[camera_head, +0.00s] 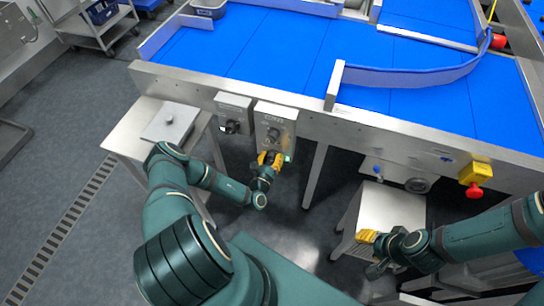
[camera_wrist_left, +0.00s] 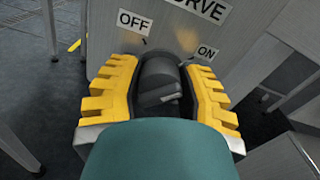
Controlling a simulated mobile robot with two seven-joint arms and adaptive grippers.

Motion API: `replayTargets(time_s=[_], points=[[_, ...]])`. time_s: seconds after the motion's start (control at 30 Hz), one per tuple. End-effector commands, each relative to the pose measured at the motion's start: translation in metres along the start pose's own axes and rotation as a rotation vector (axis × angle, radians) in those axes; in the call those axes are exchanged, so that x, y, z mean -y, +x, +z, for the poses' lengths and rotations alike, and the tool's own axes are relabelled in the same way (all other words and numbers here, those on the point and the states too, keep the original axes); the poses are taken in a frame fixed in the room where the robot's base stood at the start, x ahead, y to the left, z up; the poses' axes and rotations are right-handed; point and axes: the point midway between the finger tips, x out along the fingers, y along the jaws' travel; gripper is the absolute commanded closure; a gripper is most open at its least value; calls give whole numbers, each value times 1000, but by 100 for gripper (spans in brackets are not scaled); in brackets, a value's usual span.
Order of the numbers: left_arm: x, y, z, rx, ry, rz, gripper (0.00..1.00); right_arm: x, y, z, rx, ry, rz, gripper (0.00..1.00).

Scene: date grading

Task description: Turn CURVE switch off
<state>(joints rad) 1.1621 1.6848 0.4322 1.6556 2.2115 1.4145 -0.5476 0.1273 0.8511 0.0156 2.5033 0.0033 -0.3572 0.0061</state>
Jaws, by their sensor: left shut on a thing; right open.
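The CURVE switch is a black rotary knob (camera_wrist_left: 160,82) on a grey box (camera_head: 276,118) under the conveyor's front edge. In the left wrist view, an OFF label (camera_wrist_left: 134,21) is at the upper left of the knob and an ON label (camera_wrist_left: 207,52) at the upper right. My left gripper (camera_head: 270,159) is at the lower part of this box. In the wrist view its yellow fingers (camera_wrist_left: 162,95) are shut around the knob, one on each side. The knob's pointer direction is hard to tell. My right gripper (camera_head: 368,250) is open and empty, low at the right, away from the switch.
A second control box (camera_head: 234,107) with a black knob hangs left of the CURVE box. A red emergency stop button (camera_head: 474,191) on a yellow box is at the right. The blue conveyor (camera_head: 240,50) runs above. Steel side tables stand at left (camera_head: 129,139) and right (camera_head: 395,208).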

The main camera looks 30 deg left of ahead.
Motion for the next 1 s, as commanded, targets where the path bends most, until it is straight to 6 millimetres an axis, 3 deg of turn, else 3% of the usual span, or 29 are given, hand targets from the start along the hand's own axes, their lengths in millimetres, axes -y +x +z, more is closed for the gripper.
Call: replayTargets(time_s=[0.37,1.0], points=[[-1,0,0,3,-185,2,100,0,1,0,1,0,0,53],[-3,1,1,7,-783,2,100,-2,6,3,6,-2,-1,53]])
